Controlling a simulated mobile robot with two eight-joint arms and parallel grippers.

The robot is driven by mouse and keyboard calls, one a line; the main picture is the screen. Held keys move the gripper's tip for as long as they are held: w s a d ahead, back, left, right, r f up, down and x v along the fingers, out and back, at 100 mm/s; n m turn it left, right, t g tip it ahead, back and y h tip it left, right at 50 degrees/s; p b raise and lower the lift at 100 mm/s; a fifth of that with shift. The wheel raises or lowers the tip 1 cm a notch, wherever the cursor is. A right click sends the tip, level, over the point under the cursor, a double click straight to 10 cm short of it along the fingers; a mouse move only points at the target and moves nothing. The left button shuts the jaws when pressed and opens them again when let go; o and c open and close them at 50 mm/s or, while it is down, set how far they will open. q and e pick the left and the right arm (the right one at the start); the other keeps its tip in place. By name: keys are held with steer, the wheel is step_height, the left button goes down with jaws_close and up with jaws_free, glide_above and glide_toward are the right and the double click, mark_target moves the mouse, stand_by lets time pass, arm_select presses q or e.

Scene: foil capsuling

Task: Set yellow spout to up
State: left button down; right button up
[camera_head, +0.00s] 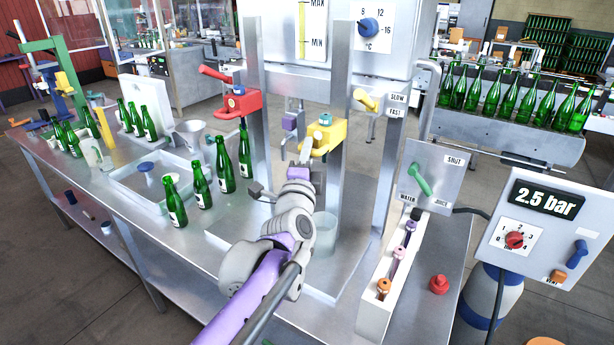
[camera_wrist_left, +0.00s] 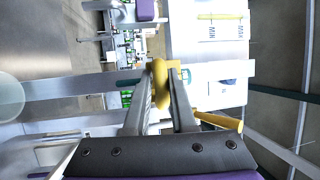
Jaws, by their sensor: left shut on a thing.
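The yellow spout (camera_head: 328,134) is mounted on the steel frame in the middle of the filling machine. My left gripper (camera_head: 304,156) reaches up to its left side from the front. In the left wrist view the fingertips (camera_wrist_left: 162,90) are shut on a rounded yellow part of the spout (camera_wrist_left: 159,84), which shows between and just beyond them. The fingers and wrist hide much of this part in the head view, so its exact tilt is hard to tell. My right gripper is not in view.
A red spout (camera_head: 238,102) with a raised red lever is to the left, and a purple one (camera_head: 292,121) lies between. A yellow lever (camera_head: 365,99) sits by the SLOW/FAST label. Green bottles (camera_head: 225,166) stand on the bench at left. Steel posts (camera_head: 340,120) flank my gripper.

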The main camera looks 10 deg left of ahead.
mark_target(308, 135)
arm_select(q)
step_height(308, 135, up, 3)
steer(key=shift+r, duration=0.2)
steer(key=shift+a+r, duration=0.1)
steer(key=shift+r, duration=0.2)
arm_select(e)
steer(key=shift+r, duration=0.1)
arm_select(q)
steer(key=shift+w, duration=0.1)
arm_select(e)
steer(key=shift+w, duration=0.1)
arm_select(q)
steer(key=c, duration=0.8)
jaws_free()
steer(key=shift+f, duration=0.1)
